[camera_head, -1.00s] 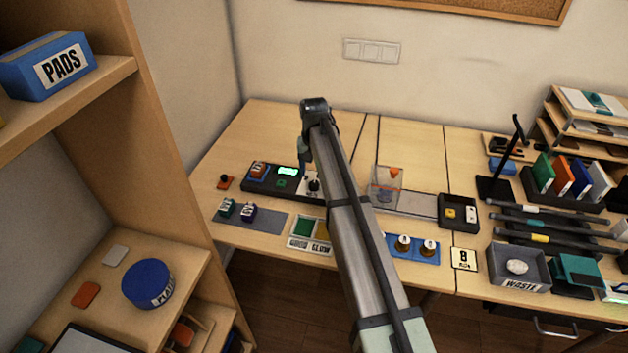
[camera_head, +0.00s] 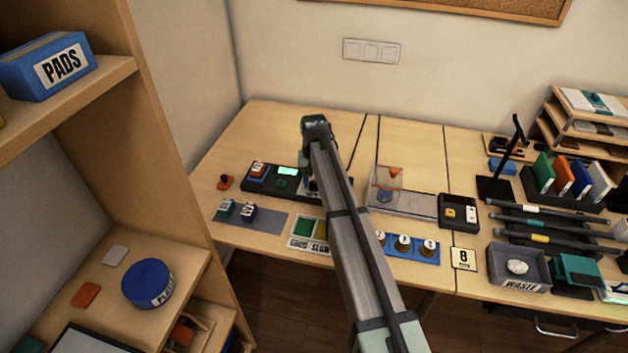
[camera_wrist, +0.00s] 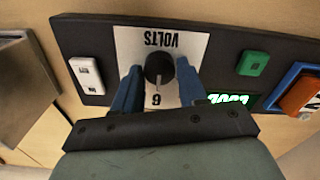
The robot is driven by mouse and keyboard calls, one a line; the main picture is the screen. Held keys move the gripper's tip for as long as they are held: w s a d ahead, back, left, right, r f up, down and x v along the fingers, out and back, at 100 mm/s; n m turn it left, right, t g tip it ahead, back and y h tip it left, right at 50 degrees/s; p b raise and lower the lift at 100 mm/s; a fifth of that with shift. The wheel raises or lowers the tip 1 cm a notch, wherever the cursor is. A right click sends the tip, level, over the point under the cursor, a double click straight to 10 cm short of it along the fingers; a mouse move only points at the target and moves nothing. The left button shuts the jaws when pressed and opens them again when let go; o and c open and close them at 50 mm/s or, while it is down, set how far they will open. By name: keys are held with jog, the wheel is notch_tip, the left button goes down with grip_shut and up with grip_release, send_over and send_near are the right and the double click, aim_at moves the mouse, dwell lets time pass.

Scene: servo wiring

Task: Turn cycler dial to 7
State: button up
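The dial (camera_wrist: 159,70) is a round black knob on a white plate (camera_wrist: 190,48) marked VOLTS. In the wrist view a pale pointer mark faces the plate's lower edge, near a digit that reads as 6 or 9. My gripper (camera_wrist: 160,66) has its blue fingers on either side of the knob. They look slightly apart from it, though contact is hard to judge. The dial's black panel (camera_head: 258,186) stands at the left of the desk in the head view, with a lit green display (camera_head: 288,171). My arm hides most of the dial there.
The panel carries a green button (camera_wrist: 253,63), a white switch (camera_wrist: 87,75) and an orange part in a blue holder (camera_wrist: 300,94). A clear box (camera_head: 386,187) stands right of my arm. A blue tray with knobs (camera_head: 414,256) sits in front.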

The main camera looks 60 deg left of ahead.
jog(key=c, duration=0.7)
jog(key=shift+o, duration=0.2)
jog(key=m, duration=0.4)
jog(key=shift+m, duration=0.4)
jog(key=shift+w+d+m, duration=0.1)
jog(key=shift+m, duration=2.4)
jog(key=o, duration=1)
jog(key=shift+o, duration=0.2)
